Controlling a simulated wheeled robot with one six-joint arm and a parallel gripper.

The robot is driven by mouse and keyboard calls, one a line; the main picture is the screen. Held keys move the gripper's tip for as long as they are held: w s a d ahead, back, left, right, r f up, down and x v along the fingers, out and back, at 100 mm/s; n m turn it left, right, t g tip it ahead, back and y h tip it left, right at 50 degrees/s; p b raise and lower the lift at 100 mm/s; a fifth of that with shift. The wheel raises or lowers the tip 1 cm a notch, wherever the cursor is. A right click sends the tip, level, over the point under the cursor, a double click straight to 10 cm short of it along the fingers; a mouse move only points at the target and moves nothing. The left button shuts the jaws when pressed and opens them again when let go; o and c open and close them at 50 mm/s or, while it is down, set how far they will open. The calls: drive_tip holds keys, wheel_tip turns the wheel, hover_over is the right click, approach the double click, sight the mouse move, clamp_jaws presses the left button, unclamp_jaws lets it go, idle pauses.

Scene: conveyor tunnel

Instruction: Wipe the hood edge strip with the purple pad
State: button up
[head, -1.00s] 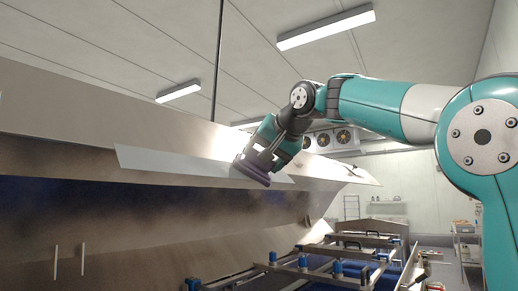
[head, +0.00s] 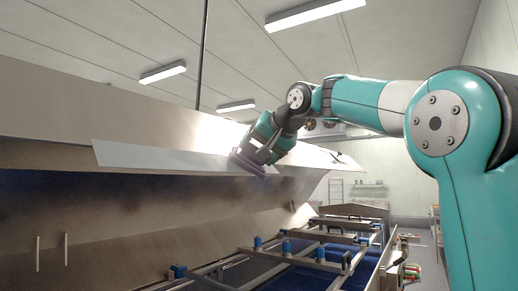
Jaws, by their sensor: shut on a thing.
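The hood edge strip (head: 160,158) is a pale, flat band along the lower edge of the steel hood (head: 60,112), running from left of centre toward the right. My gripper (head: 256,154) is shut on the purple pad (head: 247,165), near the right part of the strip. The pad lies over the strip in this view. I cannot tell for sure whether it touches the surface. The gripper hides part of the strip behind it.
Below the hood is a dark opening with a conveyor frame (head: 290,258) carrying blue fittings and a blue belt. A thin vertical rod (head: 203,50) hangs from the ceiling behind the hood. Shelving (head: 368,190) stands far back at right.

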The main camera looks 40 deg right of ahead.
drive_tip(key=shift+s+d+r+p, duration=0.25)
drive_tip(key=shift+s+r+p, duration=0.4)
drive_tip(key=shift+r+p, duration=0.05)
drive_tip(key=shift+s+d+r+p, duration=0.2)
drive_tip(key=shift+s+r+p, duration=0.45)
drive_tip(key=shift+r+p, duration=0.05)
drive_tip(key=shift+s+d+r+p, duration=0.25)
drive_tip(key=shift+s+r+p, duration=0.4)
drive_tip(key=shift+r+p, duration=0.05)
drive_tip(key=shift+s+d+r+p, duration=0.2)
drive_tip(key=shift+s+r+p, duration=0.2)
drive_tip(key=shift+s+r, duration=0.15)
drive_tip(key=shift+s+d+r+p, duration=0.2)
drive_tip(key=shift+s+r+p, duration=0.2)
drive_tip(key=shift+s+r, duration=0.1)
